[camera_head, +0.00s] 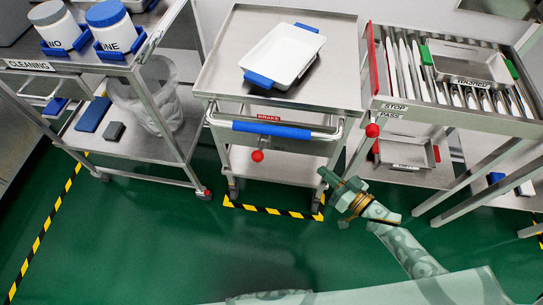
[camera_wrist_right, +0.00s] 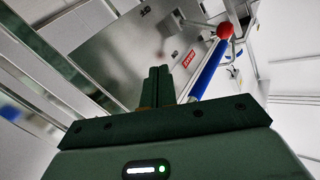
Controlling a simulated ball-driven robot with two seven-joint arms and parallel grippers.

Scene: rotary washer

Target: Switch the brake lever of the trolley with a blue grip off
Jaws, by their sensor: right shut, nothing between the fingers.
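The trolley (camera_head: 225,75) with a blue grip (camera_head: 272,130) stands in the middle of the head view. A red BRAKE label (camera_head: 269,117) is above the grip. The brake lever's red ball (camera_head: 257,155) hangs below the grip, left of its middle. My right gripper (camera_head: 327,176) is shut and empty, right of the ball and apart from it, below the trolley's right corner. In the right wrist view, my shut fingers (camera_wrist_right: 159,85) are left of the blue grip (camera_wrist_right: 210,70). A red ball (camera_wrist_right: 224,30) shows beyond them; I cannot tell whose it is. My left gripper is not in view.
A rack (camera_head: 462,122) with STOP and PASS labels and its own red ball (camera_head: 372,130) stands right of the trolley. A cleaning cart (camera_head: 75,66) stands at left. A white tray (camera_head: 284,52) lies on the trolley. The green floor (camera_head: 150,240) in front is clear.

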